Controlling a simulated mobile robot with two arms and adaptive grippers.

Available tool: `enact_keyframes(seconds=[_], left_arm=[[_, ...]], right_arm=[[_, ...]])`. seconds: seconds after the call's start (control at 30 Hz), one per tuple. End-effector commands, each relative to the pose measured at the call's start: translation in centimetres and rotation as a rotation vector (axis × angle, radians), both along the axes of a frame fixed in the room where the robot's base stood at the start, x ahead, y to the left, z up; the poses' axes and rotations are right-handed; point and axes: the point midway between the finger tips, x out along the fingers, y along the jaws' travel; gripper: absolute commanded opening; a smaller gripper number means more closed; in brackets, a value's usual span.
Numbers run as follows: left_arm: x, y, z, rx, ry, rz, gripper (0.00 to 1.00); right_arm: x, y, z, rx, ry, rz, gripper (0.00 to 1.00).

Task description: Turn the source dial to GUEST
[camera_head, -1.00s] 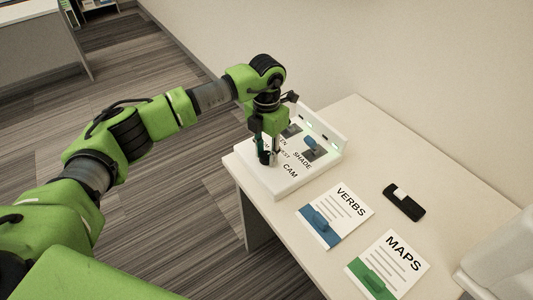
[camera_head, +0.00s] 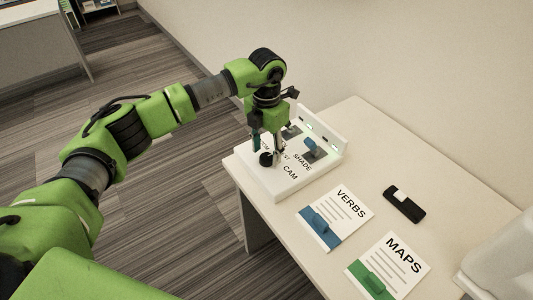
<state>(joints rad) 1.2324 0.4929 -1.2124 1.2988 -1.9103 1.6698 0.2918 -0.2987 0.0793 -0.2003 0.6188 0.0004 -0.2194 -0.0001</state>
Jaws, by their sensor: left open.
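A white control panel (camera_head: 281,186) stands at the table's left end, with labels reading SHADE and CAM and a partly hidden one ending in "ST". A dark round knob (camera_head: 266,159) sits on its left part, just under my left gripper (camera_head: 268,150). The gripper is open and points down, its fingers about the knob. I cannot tell whether they touch it. The gripper hides part of the labels around the knob, so the dial's setting is not readable. A blue lever (camera_head: 311,143) stands on the panel's right part. My right gripper is not in view.
A VERBS card (camera_head: 344,203) with a blue piece and a MAPS card (camera_head: 404,258) with a green piece lie on the table (camera_head: 378,150). A white object (camera_head: 502,262) fills the right edge. A wall runs behind.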

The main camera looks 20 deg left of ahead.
Motion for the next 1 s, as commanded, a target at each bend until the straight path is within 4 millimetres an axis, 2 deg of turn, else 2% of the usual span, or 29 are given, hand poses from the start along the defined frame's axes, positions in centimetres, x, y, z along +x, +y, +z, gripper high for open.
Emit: enact_keyframes(seconds=[0.1, 0.3, 0.5, 0.67, 1.0], left_arm=[[0.1, 0.0, 2.8, -0.002, -0.006, -0.001, 0.45], [0.1, 0.0, 7.0, -0.001, -0.004, -0.001, 0.45], [0.0, 0.0, 9.6, -0.001, -0.002, -0.001, 0.45], [0.0, 0.0, 10.2, -0.001, 0.000, -0.001, 0.45], [0.0, 0.0, 10.2, -0.001, 0.000, -0.001, 0.45]], right_arm=[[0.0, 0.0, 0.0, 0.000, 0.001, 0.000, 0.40], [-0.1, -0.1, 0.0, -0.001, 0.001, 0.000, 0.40], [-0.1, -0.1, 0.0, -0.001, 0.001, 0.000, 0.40], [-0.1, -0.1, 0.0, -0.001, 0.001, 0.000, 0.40], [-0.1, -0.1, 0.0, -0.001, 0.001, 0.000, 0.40]])
